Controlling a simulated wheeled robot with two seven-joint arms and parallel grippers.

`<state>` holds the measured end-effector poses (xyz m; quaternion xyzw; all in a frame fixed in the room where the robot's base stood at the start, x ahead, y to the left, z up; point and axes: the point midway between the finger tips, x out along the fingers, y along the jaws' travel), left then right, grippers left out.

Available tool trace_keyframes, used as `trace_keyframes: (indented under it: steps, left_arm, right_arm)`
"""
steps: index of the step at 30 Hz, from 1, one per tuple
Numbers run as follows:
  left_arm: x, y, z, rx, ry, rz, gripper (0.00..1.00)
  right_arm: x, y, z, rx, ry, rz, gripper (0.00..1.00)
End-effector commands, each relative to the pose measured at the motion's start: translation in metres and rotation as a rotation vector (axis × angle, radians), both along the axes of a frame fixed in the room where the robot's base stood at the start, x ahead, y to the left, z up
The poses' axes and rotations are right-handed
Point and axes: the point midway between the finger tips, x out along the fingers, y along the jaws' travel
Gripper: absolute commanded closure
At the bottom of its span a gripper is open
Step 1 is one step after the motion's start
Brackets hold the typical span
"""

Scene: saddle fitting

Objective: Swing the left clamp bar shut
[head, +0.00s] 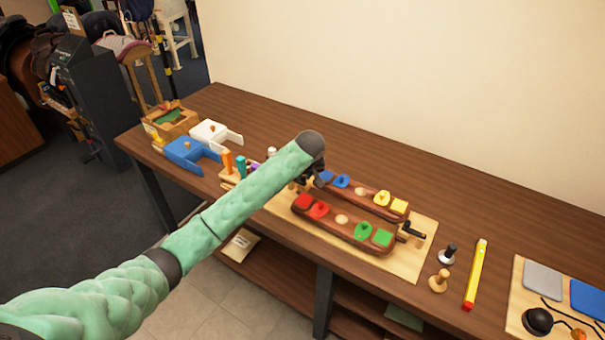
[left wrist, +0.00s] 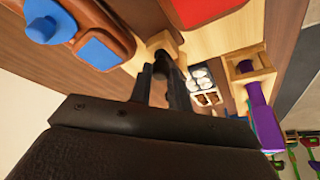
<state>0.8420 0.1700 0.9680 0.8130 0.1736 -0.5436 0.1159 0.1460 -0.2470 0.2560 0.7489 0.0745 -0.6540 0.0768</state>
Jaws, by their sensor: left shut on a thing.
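My left gripper (head: 306,180) is at the left end of the two brown saddle-shaped boards, largely hidden behind my own arm. In the left wrist view its two dark fingers (left wrist: 161,88) are shut on the left clamp bar, of which little shows between them. Just beyond the fingertips is a light wooden clamp block (left wrist: 172,40) with a dark round part. The front board (head: 340,224) carries red and green pieces, the rear board (head: 365,197) blue and yellow ones. The right clamp (head: 411,231), with a black handle, stands at their right end. My right gripper is not in view.
The boards lie on a pale wooden panel (head: 425,245) on the brown table (head: 480,212). Blue (head: 184,152) and white (head: 209,131) holders stand left. Two small knobbed tools, a yellow-red bar (head: 475,275) and another panel lie right. The table behind the boards is clear.

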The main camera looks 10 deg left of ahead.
Motion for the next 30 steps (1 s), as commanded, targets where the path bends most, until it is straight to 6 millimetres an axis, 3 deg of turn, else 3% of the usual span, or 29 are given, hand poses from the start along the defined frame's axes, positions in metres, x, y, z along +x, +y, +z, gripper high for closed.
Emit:
trace_keyframes:
  steps: [17,18,21,30]
  left_arm:
    - [0.0027,-0.0002,0.0008,0.0,-0.002,0.033,1.0]
    - [0.0027,-0.0002,0.0009,0.0,-0.002,0.033,0.78]
    - [0.0025,-0.0003,0.0007,0.0,-0.002,0.032,0.6]
    - [0.0018,-0.0009,0.0008,0.0,-0.001,0.031,0.6]
  right_arm:
    - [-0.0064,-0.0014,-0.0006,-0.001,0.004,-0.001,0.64]
    - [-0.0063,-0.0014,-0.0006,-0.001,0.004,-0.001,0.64]
    - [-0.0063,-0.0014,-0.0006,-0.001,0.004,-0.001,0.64]
    - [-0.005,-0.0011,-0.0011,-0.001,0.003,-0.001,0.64]
